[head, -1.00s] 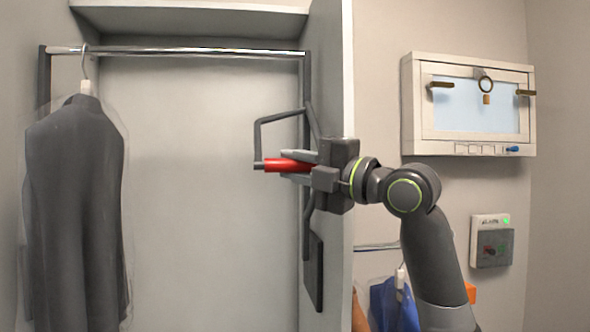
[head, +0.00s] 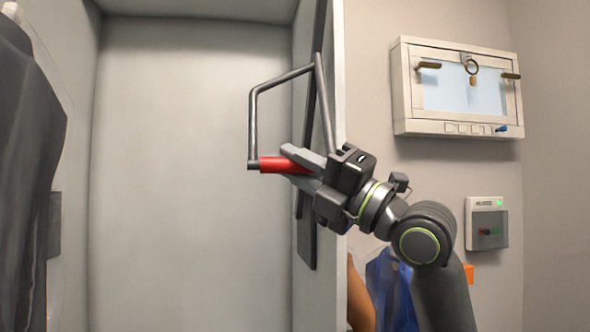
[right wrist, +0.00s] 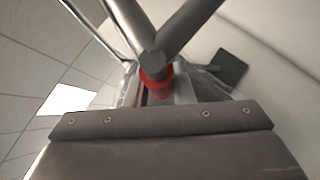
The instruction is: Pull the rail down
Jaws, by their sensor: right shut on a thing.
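The pull-down rail's handle is a dark bent frame (head: 252,125) with a red grip (head: 273,164) at its lower end. My right gripper (head: 300,167) is shut on the red grip in the head view. In the right wrist view the red part (right wrist: 155,80) shows between the jaws, with dark bars meeting just beyond it. A grey jacket (head: 30,160) in a clear cover hangs at the left edge. The chrome crossbar is out of the head view now. My left gripper is not in view.
The wardrobe's right side panel (head: 340,100) stands close to my right wrist. A white wall cabinet (head: 455,88) and a small control box (head: 487,222) are on the wall at right. Blue clothing (head: 388,285) hangs low behind my right arm. The wardrobe's middle is empty.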

